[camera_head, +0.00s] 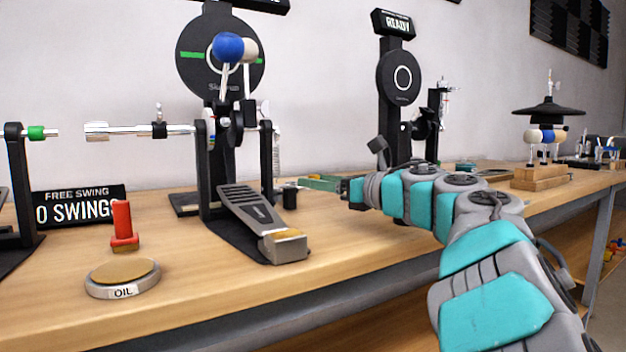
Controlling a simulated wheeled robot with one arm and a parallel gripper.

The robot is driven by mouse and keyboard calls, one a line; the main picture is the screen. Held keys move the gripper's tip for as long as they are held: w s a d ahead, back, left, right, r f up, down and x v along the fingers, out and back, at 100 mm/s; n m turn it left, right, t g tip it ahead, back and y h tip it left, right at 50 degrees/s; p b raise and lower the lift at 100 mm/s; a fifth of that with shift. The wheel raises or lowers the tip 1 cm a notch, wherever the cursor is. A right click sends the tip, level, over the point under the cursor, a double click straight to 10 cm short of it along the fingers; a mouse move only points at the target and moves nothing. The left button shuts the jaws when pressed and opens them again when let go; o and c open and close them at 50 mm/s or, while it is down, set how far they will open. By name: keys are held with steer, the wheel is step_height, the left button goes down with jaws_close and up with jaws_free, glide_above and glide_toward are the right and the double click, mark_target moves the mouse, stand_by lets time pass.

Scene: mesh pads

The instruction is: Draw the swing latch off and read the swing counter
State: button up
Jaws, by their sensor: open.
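The swing counter (80,207) is a black sign at the left of the bench that reads "FREE SWING" and "0 SWINGS". A drum pedal (252,215) stands right of it, with a blue ball beater (228,47) raised in front of a round black pad (188,60). A silver shaft (125,129) reaches left from the pedal's frame. I cannot single out the swing latch for certain among the parts at the frame. My gripper (345,189) is open, small in view, and right of the pedal, apart from it. Its fingertips are hard to make out.
A red oiler (123,225) and a round "OIL" pad (122,279) are near the front left edge. A black post with a green collar (36,132) stands at far left. A second pedal stand (398,78) marked "READY" is behind my arm. The front middle bench is clear.

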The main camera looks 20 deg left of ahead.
steer(key=shift+x, duration=0.9)
jaws_close()
stand_by(0.8)
